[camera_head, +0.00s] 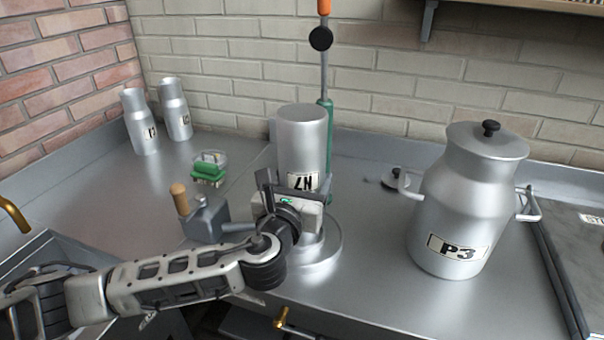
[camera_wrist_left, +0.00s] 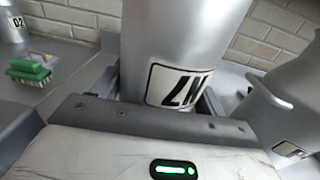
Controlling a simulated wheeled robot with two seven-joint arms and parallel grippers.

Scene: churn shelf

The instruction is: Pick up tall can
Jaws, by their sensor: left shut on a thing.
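The tall can (camera_head: 302,140) is a plain silver cylinder with a black-and-white label that reads upside down. It stands upright over a round metal base (camera_head: 318,262) on the counter. My left gripper (camera_head: 296,190) reaches in from the left and is shut on the can's lower part. In the left wrist view the can (camera_wrist_left: 180,45) rises between the fingers, its label just above the gripper body. Whether the can's bottom touches the round base is hidden behind my gripper. My right gripper is not in view.
A large lidded churn marked P3 (camera_head: 465,205) stands to the right. A green post (camera_head: 328,120) is close behind the can. Two silver bottles (camera_head: 140,122) (camera_head: 175,110), a green brush (camera_head: 208,172) and a grey block with a wooden knob (camera_head: 205,218) are to the left.

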